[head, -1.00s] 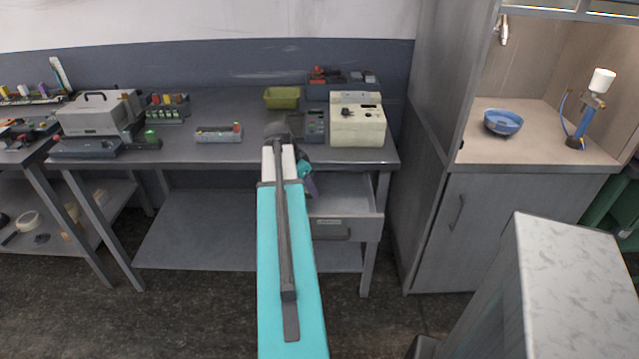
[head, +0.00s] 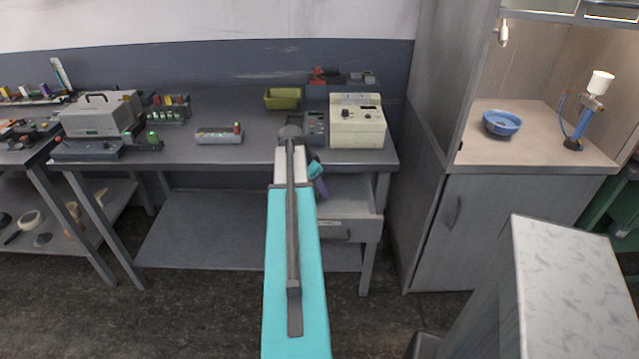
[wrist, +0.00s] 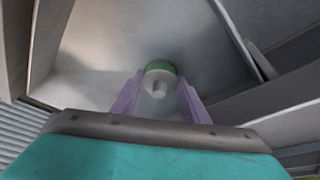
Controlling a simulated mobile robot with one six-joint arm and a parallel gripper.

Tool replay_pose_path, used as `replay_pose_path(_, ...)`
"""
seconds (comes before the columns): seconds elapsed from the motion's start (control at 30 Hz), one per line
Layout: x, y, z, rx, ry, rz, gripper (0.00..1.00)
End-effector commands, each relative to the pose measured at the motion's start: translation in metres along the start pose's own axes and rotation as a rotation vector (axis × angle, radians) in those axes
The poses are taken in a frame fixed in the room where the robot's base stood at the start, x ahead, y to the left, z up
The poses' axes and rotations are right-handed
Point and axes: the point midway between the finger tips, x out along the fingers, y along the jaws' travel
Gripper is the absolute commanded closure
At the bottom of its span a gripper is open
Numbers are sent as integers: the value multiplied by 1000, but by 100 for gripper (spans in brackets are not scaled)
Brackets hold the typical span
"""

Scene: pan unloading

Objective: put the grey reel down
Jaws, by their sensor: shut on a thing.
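My gripper (wrist: 158,92) has purple fingers and is shut on a small round grey piece with a green band, which I take to be the grey reel (wrist: 158,80). In the head view my gripper (head: 319,184) is partly hidden by my arm and sits at the left part of the open drawer (head: 355,197) under the bench. The reel is not distinguishable in the head view. In the wrist view the grey drawer interior (wrist: 110,45) lies beyond the reel. I cannot tell whether the reel touches the drawer floor.
The drawer's side wall (wrist: 232,38) runs close on the right in the wrist view. Above, the bench top (head: 245,155) holds a cream control box (head: 357,128), a green bin (head: 282,98) and a small rack (head: 219,135). A grey cabinet (head: 460,225) stands to the right.

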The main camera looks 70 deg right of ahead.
Motion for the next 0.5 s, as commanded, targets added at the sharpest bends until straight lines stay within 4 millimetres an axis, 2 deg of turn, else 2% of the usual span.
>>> replay_pose_path(0.47,5,0,2,0,0,1,83)
replay_pose_path(0.5,4,0,2,0,0,1,53)
